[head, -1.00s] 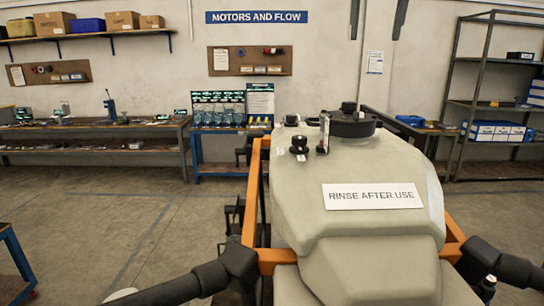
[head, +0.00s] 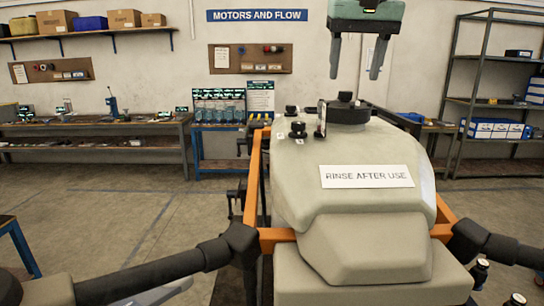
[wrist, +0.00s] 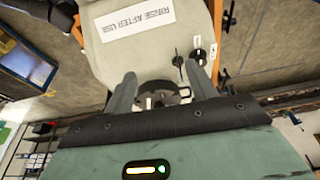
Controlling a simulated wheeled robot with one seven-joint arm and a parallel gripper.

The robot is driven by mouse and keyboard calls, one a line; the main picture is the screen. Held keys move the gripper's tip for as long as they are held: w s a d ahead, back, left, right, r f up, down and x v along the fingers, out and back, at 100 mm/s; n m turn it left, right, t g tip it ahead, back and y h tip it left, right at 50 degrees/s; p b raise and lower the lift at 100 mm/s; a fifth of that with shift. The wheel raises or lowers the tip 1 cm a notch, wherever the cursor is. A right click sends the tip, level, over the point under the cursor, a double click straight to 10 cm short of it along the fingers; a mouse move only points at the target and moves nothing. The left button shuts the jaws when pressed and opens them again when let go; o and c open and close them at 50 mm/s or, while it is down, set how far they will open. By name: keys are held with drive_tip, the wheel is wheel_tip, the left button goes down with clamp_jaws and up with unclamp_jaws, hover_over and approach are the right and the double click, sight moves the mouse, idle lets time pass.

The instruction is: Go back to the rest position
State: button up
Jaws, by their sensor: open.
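My gripper (head: 355,62) is at the top of the head view, above and behind the spray drone's tank, fingers pointing down, spread apart and empty. The drone has a pale grey tank (head: 345,222) with a label reading "RINSE AFTER USE" (head: 366,176), an orange frame and black arms. On the tank top are a black lid (head: 347,112) and small black knobs (head: 298,130). In the wrist view my gripper (wrist: 162,85) is open, with the lid (wrist: 162,92) showing between and beyond its fingers, apart from them as far as I can tell.
The drone's black arms (head: 160,276) reach out to both sides at the front. A workbench (head: 90,130) stands along the back wall at left, beside a blue stand (head: 220,135). A metal shelf rack (head: 497,95) stands at right. The floor (head: 100,215) at left is open.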

drive_tip(key=s+a+f+n+g+b, duration=0.1)
drive_tip(key=s+a+f+n+b, duration=0.1)
drive_tip(key=s+f, duration=0.5)
drive_tip(key=s+a+f+n+y+b, duration=0.1)
drive_tip(key=s+a+f+b, duration=0.15)
drive_tip(key=f, duration=0.75)
drive_tip(key=s+a+f+n+g+b, duration=0.1)
drive_tip(key=s+f+n, duration=0.1)
drive_tip(key=s+f, duration=0.5)
drive_tip(key=s+d+f+n+b, duration=0.1)
drive_tip(key=s+d+f+b, duration=0.1)
drive_tip(key=s+f, duration=0.5)
drive_tip(key=s+d+f+n+g+b, duration=0.1)
drive_tip(key=s+d+f+n, duration=0.1)
drive_tip(key=s+f, duration=0.4)
wheel_tip(320, 180, down, 5)
drive_tip(key=shift+s+d+r+b, duration=0.1)
drive_tip(key=shift+s+d+b, duration=0.25)
drive_tip(key=shift+d, duration=0.1)
